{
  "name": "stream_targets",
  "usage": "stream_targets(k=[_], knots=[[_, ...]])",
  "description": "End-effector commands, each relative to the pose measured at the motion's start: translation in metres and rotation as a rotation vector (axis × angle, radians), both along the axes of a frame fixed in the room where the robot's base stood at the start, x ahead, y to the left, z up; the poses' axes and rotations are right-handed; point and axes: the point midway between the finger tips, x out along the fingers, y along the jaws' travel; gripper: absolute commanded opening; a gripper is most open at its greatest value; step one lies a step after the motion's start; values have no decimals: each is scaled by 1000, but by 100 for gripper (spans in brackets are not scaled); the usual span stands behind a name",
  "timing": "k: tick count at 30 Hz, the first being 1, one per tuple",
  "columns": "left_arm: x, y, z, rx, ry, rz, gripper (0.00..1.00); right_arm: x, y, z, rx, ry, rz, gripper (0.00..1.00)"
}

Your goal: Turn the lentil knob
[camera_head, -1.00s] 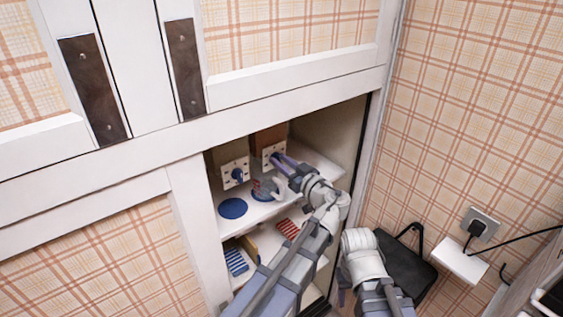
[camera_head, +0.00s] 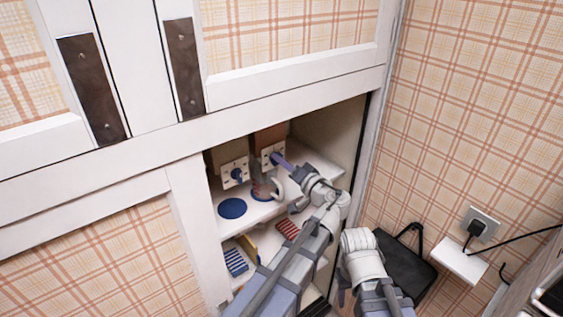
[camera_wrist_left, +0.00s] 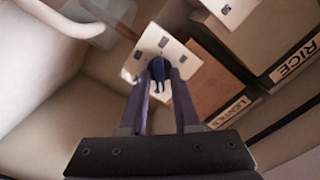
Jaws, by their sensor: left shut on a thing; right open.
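The lentil dispenser is a brown box (camera_head: 268,136) on the cupboard shelf, with a white front plate (camera_head: 267,152). In the left wrist view its LENTILS label (camera_wrist_left: 234,111) and white plate (camera_wrist_left: 184,66) show. The dark blue lentil knob (camera_wrist_left: 157,68) sits between the fingers of my left gripper (camera_wrist_left: 160,82), which is shut on it. In the head view my left gripper (camera_head: 279,161) reaches the plate and hides most of that knob. My right gripper (camera_head: 342,297) is open, low outside the cupboard, its fingers partly hidden behind its wrist.
The rice dispenser's plate (camera_head: 235,173) and knob stand to the left; its RICE label (camera_wrist_left: 296,62) shows in the wrist view. A mug (camera_head: 272,188) sits beneath the lentil dispenser, close to my left wrist. A blue disc (camera_head: 232,208) lies on the shelf (camera_head: 290,203).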

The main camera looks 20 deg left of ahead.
Motion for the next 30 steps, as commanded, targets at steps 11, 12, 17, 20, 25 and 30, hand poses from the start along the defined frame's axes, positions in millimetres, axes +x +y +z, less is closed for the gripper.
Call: stream_targets(k=[11,12,17,20,25,30], knots=[[1,-1,-2,218,281,-1,0,0,0,-2,0,0,0,50],[1,-1,-2,242,311,-1,0,0,0,-2,0,0,0,50],[1,-1,-3,335,432,-1,0,0,0,-2,0,0,0,50],[1,-1,-3,393,506,-1,0,0,0,-3,0,0,0,50],[1,-1,-4,491,633,-1,0,0,0,-3,0,0,0,50],[1,-1,-4,584,750,-2,0,0,0,-4,0,0,0,50]])
